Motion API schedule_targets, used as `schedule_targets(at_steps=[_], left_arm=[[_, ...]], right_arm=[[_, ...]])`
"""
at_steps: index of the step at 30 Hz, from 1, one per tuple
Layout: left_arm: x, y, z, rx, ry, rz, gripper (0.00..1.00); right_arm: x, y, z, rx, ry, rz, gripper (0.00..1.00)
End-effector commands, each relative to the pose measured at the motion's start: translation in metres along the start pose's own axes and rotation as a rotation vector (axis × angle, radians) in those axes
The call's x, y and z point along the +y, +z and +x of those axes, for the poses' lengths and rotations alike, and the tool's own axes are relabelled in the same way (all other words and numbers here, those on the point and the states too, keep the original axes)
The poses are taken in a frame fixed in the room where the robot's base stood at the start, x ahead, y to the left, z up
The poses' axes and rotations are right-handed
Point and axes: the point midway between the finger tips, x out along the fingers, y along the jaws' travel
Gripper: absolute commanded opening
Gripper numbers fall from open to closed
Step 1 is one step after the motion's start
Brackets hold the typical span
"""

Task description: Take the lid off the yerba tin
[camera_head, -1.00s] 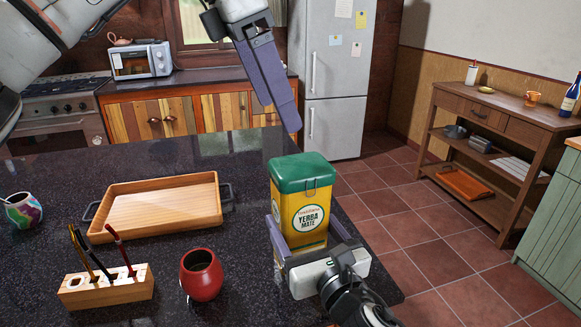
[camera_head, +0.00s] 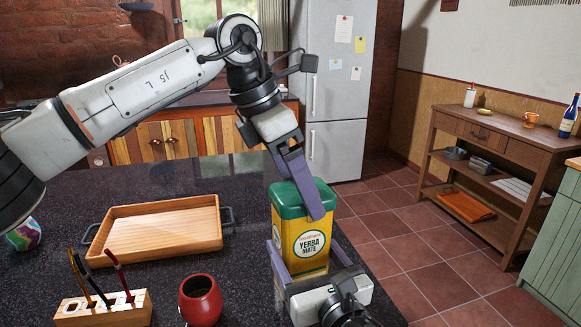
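The yerba tin (camera_head: 309,243) is yellow with a "Yerba Mate" label and stands upright at the right side of the dark counter. Its green lid (camera_head: 288,198) sits on top of it. My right gripper (camera_head: 308,262) has its purple fingers around the tin's lower body, one on each side, and appears closed on it. My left gripper (camera_head: 305,193) comes down from above at the lid, one purple finger crossing in front of the lid's right part. Its other finger is mostly hidden, so its opening and any contact are unclear.
A wooden tray (camera_head: 150,248) with dark handles lies left of the tin. A red mate cup (camera_head: 200,300) and a wooden holder with straws (camera_head: 103,310) stand at the front. A colourful cup (camera_head: 24,236) is partly behind my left arm.

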Motion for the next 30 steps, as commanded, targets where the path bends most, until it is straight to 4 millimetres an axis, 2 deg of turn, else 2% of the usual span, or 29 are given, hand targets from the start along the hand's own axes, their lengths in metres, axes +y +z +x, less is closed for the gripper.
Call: schedule_targets(at_steps=[9, 15, 18, 30], left_arm=[[-0.0002, 0.0003, 0.0023, 0.000, 0.000, 0.000, 0.86], [-0.0002, 0.0003, 0.0021, 0.000, 0.000, 0.000, 0.52], [-0.0002, 0.0003, 0.0020, 0.000, 0.000, 0.000, 0.38], [-0.0001, 0.0005, 0.0015, -0.001, 0.000, 0.000, 0.38]], right_arm=[[-0.0001, -0.0009, 0.0000, 0.002, 0.000, 0.000, 0.32], [-0.0001, -0.0010, 0.0000, 0.002, 0.000, 0.000, 0.32], [-0.0001, -0.0010, 0.0000, 0.002, 0.000, 0.000, 0.32], [-0.0002, -0.0011, 0.0000, 0.002, 0.000, 0.000, 0.32]])
